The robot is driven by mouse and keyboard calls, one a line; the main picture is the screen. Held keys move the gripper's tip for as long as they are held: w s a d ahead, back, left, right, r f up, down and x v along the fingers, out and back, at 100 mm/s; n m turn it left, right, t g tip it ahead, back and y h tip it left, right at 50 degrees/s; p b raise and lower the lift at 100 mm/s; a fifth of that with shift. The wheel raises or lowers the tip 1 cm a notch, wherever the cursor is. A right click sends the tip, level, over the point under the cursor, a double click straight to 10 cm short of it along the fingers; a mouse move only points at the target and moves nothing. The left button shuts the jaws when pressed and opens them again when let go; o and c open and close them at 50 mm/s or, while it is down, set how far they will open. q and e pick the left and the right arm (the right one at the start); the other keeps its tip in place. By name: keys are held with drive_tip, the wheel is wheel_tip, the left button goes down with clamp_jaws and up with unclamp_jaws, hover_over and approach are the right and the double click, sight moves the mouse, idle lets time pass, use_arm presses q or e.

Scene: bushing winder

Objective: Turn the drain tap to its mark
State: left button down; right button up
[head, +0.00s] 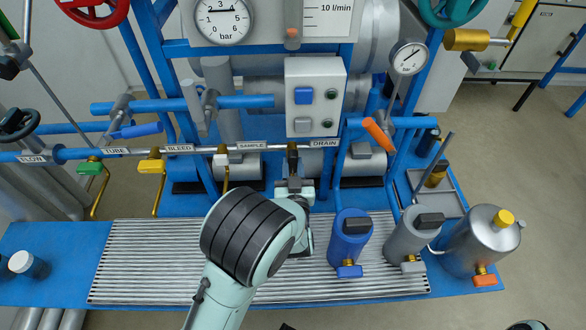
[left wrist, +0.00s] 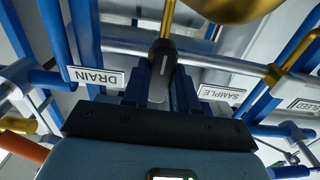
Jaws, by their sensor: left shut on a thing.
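The drain tap (head: 292,152) is a dark-handled tap on the horizontal pipe, beside the DRAIN label (head: 324,145). My left gripper (head: 294,183) reaches up to it from below. In the left wrist view the tap's dark lever (left wrist: 162,48) runs down between the fingers of my left gripper (left wrist: 160,88), which is shut on it. A thin brass stem continues above the lever. The DRAIN label (left wrist: 97,76) appears upside down beside it. The tap's mark cannot be made out. My right gripper is not in view.
The SAMPLE tap (head: 222,160) with white handle, a yellow tap (head: 151,166) and a green tap (head: 90,168) share the pipe. A control box (head: 315,95) stands above. Blue (head: 350,235) and grey (head: 408,240) canisters stand right of my arm. The slatted grating (head: 150,260) is clear at left.

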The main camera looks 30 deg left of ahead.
use_arm(q)
drive_tip(key=shift+r, duration=0.2)
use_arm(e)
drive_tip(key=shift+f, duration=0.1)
use_arm(q)
drive_tip(key=c, duration=0.9)
unclamp_jaws()
drive_tip(key=shift+w+f, duration=0.1)
drive_tip(key=shift+s+d+f, duration=0.1)
drive_tip(key=shift+s+d, duration=0.15)
drive_tip(key=shift+s, duration=0.25)
drive_tip(key=v, duration=0.7)
drive_tip(key=shift+s+d, duration=0.15)
drive_tip(key=shift+d, duration=0.05)
drive_tip(key=b+v, duration=0.4)
drive_tip(key=b, duration=0.9)
drive_tip(key=shift+s+d, duration=0.2)
drive_tip(key=shift+s, duration=0.15)
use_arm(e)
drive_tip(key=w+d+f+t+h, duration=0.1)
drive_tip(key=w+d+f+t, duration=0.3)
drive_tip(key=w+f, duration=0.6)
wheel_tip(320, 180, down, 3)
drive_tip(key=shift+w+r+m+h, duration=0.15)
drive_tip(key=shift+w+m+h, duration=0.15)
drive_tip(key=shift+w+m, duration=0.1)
